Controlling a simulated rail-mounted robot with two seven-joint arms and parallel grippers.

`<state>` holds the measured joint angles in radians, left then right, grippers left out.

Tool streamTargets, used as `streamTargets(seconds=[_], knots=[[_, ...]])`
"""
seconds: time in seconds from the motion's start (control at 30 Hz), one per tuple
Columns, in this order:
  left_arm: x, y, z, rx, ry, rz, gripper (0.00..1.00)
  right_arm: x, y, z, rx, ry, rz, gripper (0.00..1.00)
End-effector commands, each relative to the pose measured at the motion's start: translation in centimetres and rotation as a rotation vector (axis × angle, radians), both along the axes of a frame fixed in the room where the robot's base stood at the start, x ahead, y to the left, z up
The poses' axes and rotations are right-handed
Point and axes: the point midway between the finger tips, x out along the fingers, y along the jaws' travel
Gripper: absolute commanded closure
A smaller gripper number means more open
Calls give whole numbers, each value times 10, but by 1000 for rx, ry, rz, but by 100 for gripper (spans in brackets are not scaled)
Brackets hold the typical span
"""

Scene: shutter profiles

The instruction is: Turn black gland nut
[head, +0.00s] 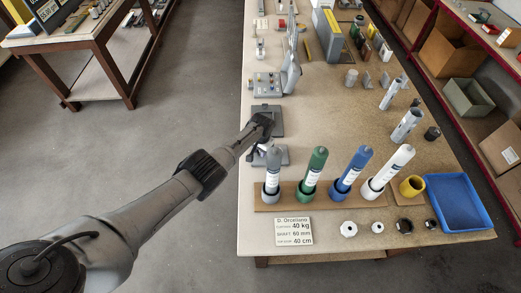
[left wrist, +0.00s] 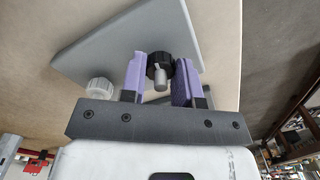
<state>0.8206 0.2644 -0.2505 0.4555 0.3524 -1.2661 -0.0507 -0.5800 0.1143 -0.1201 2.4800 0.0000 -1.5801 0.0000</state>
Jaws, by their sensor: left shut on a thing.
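The black gland nut (left wrist: 154,61) sits between the two purple fingers of my left gripper (left wrist: 161,72) in the left wrist view. The fingers are shut on its sides. A light grey stub (left wrist: 161,80) shows at the nut's middle. Behind the nut is a grey plate (left wrist: 110,45), with a pale ribbed nut (left wrist: 99,89) beside the left finger. In the head view my left gripper (head: 262,147) is low over the grey plates near the table's left edge, and the black nut is hidden there. My right gripper is not in view.
A wooden rack (head: 293,197) with several tubes stands right of the gripper, near the front. A sign (head: 294,232), loose nuts (head: 349,229) and a blue tray (head: 457,202) lie near the front edge. A grey panel with buttons (head: 266,83) stands behind. The table's middle is mostly clear.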

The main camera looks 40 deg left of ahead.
Motion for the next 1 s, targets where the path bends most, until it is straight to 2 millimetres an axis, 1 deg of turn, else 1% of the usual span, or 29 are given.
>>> streamTargets(seconds=[0.03,0.33,0.37,0.6,0.87,1.0], knots=[[1,-1,3,-1,-1,1,94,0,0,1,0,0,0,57],[1,-1,3,-2,-1,0,94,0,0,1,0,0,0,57],[1,-1,3,-2,-1,0,69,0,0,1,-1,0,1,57],[1,0,1,-1,0,0,46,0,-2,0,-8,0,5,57],[0,0,2,-1,0,0,45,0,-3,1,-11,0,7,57],[0,0,14,0,0,-1,45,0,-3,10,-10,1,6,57]])
